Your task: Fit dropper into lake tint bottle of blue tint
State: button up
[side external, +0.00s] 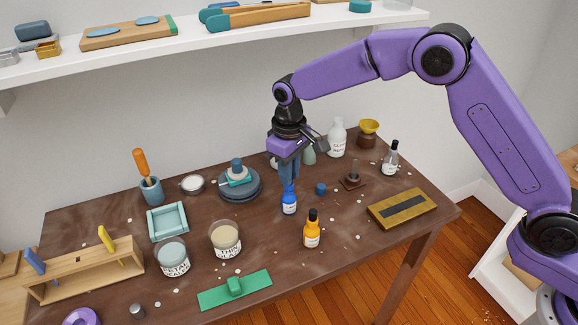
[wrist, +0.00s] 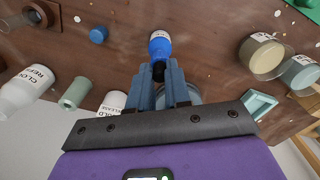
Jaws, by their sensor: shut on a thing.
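The lake tint bottle (side external: 289,204), small and blue with a white label, stands upright on the brown table; it also shows in the wrist view (wrist: 159,46). My gripper (side external: 289,180) points down directly above its mouth. Its fingers (wrist: 159,84) are shut on the dropper (wrist: 158,72), of which a black part shows between the fingertips. The dropper is in line with the bottle's neck and close to it or touching. Its lower tip is hidden, so I cannot tell how deep it sits in the bottle.
A blue cap (side external: 320,188) lies right of the bottle. An orange tint bottle (side external: 312,232) stands in front. A brown stand (side external: 352,180) and a dark-topped bottle (side external: 391,160) are to the right. A cream-filled cup (side external: 225,239) is at left front, and a white bottle (side external: 337,140) behind.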

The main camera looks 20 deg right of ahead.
jog(key=shift+f, duration=0.5)
jog(key=o, duration=0.7)
notch_tip(320, 180, up, 18)
jog(key=shift+f, duration=0.25)
jog(key=s+d+f+n, duration=0.2)
jog(key=s+d, duration=0.6)
jog(key=s, duration=0.4)
jog(key=s+d+f+n, duration=0.2)
jog(key=s+d, duration=0.6)
jog(key=s, duration=0.4)
jog(key=s+d+f+n, duration=0.2)
jog(key=s+d, duration=0.5)
jog(key=s, duration=0.5)
jog(key=shift+s+d+f+n, duration=0.15)
jog(key=shift+d+f+n, duration=0.2)
jog(key=shift+f, duration=0.45)
